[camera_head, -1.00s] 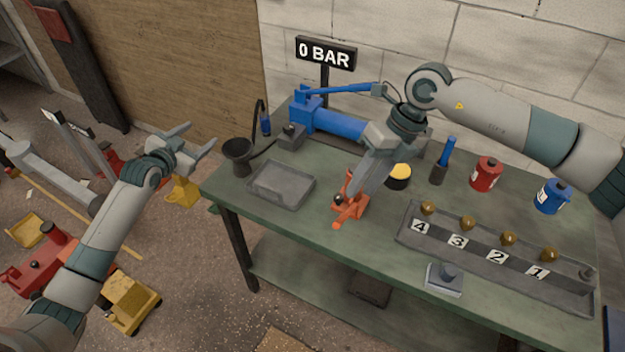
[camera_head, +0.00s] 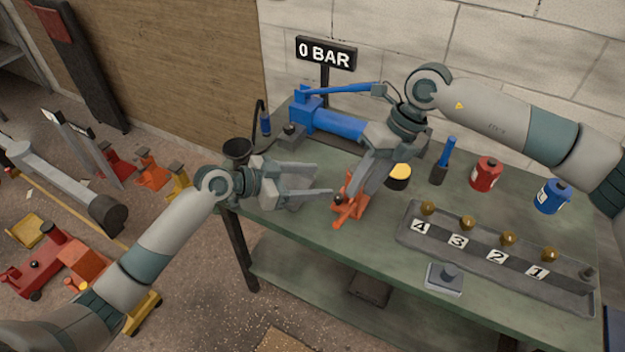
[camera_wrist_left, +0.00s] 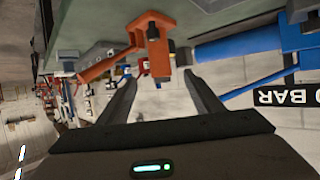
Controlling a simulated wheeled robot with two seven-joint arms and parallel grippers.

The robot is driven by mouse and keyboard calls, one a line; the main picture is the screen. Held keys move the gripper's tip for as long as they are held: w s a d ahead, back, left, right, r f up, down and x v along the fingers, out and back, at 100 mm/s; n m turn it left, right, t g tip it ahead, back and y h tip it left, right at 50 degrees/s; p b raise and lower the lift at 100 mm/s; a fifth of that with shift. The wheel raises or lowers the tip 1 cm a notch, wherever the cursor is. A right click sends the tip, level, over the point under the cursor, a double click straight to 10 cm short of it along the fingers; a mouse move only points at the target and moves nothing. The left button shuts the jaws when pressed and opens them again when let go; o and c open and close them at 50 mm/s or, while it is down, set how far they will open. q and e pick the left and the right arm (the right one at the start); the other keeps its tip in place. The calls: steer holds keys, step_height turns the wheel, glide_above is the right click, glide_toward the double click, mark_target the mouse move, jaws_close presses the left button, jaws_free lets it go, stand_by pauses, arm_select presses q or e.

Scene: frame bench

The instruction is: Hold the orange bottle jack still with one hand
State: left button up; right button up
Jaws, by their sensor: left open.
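The orange bottle jack (camera_head: 347,213) stands on the green bench, left of the numbered tray. My left gripper (camera_head: 323,180) is open and empty, just left of the jack, its fingers pointing at it. In the left wrist view the jack (camera_wrist_left: 158,52) shows ahead of and between the two open fingers (camera_wrist_left: 162,82), apart from them. My right gripper (camera_head: 362,190) reaches down over the jack from above and hides part of it. Whether its fingers close on the jack is not clear.
A blue cylinder pump (camera_head: 335,124) is behind the jack. A black pot with yellow top (camera_head: 398,178) stands right of it. The numbered tray (camera_head: 500,256) fills the right front.

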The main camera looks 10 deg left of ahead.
stand_by(0.4)
arm_select(q)
steer(key=x, duration=1.7)
steer(key=shift+w+d, duration=0.2)
steer(key=shift+c, duration=0.3)
jaws_close()
